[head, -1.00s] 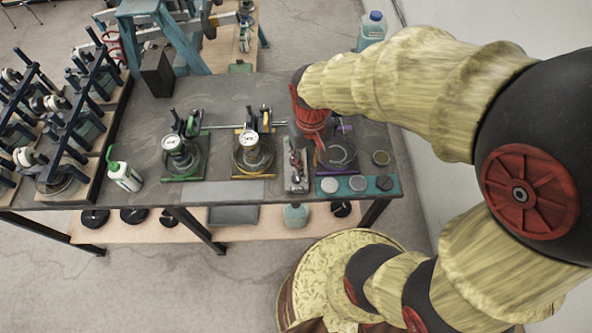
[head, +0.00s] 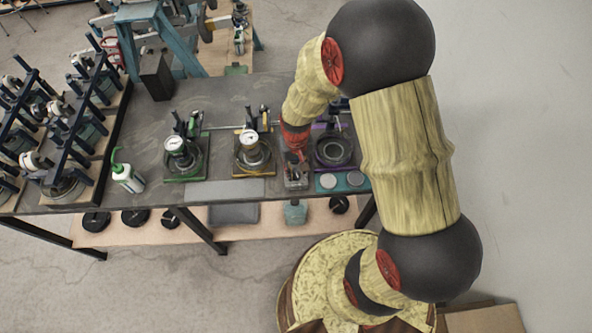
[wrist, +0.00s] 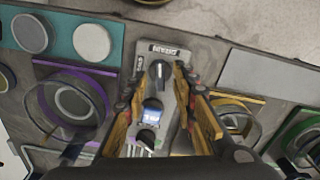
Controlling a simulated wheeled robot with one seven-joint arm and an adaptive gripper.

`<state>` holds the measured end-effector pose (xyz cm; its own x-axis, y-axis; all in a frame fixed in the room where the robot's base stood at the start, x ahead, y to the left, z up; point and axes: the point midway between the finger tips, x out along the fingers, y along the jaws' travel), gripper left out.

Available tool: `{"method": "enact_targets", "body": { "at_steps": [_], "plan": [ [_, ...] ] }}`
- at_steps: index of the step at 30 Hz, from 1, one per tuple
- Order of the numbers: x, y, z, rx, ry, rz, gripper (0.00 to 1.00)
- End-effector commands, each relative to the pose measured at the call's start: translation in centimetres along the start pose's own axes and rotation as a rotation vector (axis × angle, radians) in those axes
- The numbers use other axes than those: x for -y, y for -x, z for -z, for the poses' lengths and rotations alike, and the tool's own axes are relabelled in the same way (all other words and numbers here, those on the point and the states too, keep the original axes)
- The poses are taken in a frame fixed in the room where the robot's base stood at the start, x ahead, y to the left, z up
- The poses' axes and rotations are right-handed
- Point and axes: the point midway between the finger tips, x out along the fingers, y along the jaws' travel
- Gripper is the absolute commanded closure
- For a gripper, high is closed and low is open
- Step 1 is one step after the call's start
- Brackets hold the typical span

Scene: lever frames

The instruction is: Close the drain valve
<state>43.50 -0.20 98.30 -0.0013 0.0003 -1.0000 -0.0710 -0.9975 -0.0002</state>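The drain valve is on a grey plate labelled DRAIN (wrist: 168,50), seen upside down in the wrist view. A small dark lever (wrist: 158,72) with a light tip stands on it. In the head view the plate (head: 296,181) lies near the table's front edge, partly hidden by my gripper (head: 294,160). In the wrist view my gripper (wrist: 159,78) is open, with one finger on each side of the lever. Gaps show between lever and fingers; their height relative to the lever is unclear. A dark knob with a blue-and-white part (wrist: 152,112) sits lower between the fingers.
A purple-edged fixture with a ring (head: 333,150) and a teal tray with round discs (head: 328,183) stand right of the plate. A yellow-based gauge fixture (head: 252,152) and a green-based one (head: 183,155) stand left. A grey pad (head: 222,189) lies in front of them.

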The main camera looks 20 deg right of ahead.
Motion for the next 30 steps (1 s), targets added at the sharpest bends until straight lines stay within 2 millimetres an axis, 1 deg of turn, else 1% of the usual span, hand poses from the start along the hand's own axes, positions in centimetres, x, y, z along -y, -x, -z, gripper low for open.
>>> {"method": "enact_targets", "body": {
  "at_steps": [1, 4, 12, 26, 30],
  "plan": [
    [0.00, -0.44, -0.02, 0.001, 0.000, 0.000, 0.73],
    [0.00, -0.83, 0.01, -0.001, 0.000, 0.000, 0.73],
    [0.00, -0.89, 0.01, -0.001, 0.000, 0.000, 0.73],
    [0.00, -0.87, 0.01, -0.001, 0.000, 0.000, 0.99],
    [0.00, -0.87, 0.00, -0.001, 0.000, 0.000, 1.00]
  ]
}}
